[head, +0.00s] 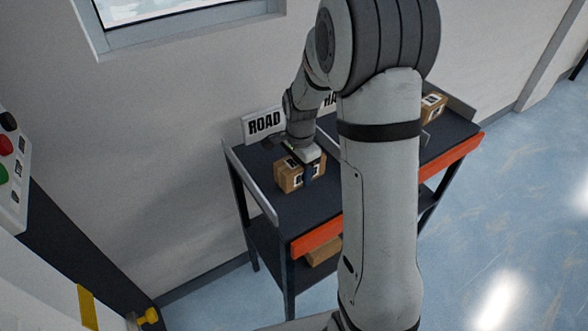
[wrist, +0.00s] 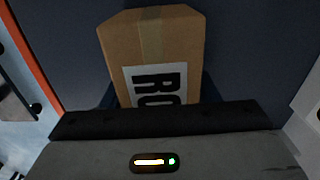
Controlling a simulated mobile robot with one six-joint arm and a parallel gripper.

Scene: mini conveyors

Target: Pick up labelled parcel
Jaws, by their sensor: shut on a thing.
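A brown cardboard parcel (head: 287,177) sits on the dark top of the cart (head: 325,213), near its left end, below the ROAD sign. In the wrist view the parcel (wrist: 177,45) shows tape along its top and a white label with dark letters starting "RO"; the rest of the label is hidden by the gripper body. My gripper (head: 307,176) points down at the parcel and is shut on it. I cannot tell whether the parcel touches the cart top. A second labelled parcel (head: 432,106) stands at the cart's right end.
A ROAD sign (head: 265,123) and a partly hidden sign (head: 329,101) stand along the cart's wall side. An orange strip (head: 318,238) edges the front. Another box (head: 323,251) lies on the lower shelf. A control box with buttons (head: 12,170) is at far left.

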